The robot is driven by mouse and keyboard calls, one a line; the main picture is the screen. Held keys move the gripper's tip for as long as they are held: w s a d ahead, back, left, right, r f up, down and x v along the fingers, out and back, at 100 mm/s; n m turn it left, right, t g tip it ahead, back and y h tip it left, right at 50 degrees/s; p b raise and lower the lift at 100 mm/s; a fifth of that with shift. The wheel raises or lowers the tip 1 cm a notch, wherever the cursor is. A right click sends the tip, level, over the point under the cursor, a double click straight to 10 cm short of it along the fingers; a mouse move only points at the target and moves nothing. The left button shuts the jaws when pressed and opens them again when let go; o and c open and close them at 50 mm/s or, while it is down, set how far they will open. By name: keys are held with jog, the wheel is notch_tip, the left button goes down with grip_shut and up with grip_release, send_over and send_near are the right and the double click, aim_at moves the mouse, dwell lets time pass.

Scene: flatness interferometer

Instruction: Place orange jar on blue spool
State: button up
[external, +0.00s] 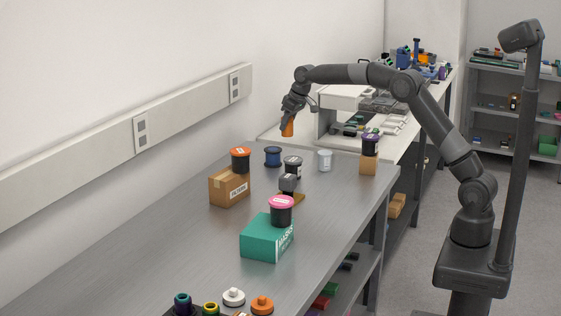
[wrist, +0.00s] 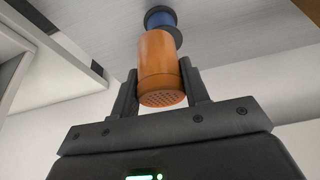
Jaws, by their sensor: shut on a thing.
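The orange jar (external: 288,128) is held in my gripper (external: 289,116), above the far end of the grey table. In the wrist view the orange jar (wrist: 160,68) sits between the two dark fingers of my gripper (wrist: 160,88), which are shut on its sides. The blue spool (external: 272,156) stands upright on the table, below and a little left of the jar in the external view. In the wrist view the blue spool (wrist: 162,22) shows beyond the jar, partly hidden by it. The jar and the spool look apart in the external view.
Near the blue spool stand an orange-topped spool (external: 240,159) on a cardboard box (external: 229,188), a dark spool (external: 292,167) and a white spool (external: 325,160). A pink-topped spool (external: 281,210) stands on a green box (external: 262,240). A purple-topped spool (external: 370,144) stands on a small block.

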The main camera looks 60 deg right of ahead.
jog(key=s+d+r+n+y, duration=0.1)
jog(key=d+r+n, duration=0.2)
jog(key=d+r, duration=0.35)
jog(key=w+a+f, duration=0.2)
jog(key=f, duration=0.1)
jog(key=w+a+f, duration=0.4)
jog(key=w+f, duration=0.1)
jog(key=shift+a+f, duration=0.25)
jog(key=shift+f, duration=0.05)
send_over(273, 149)
jog(key=shift+f, duration=2.05)
jog(key=shift+f, duration=0.15)
jog(key=o, duration=1)
jog(key=v, duration=1.2)
jog(key=shift+r, duration=0.25)
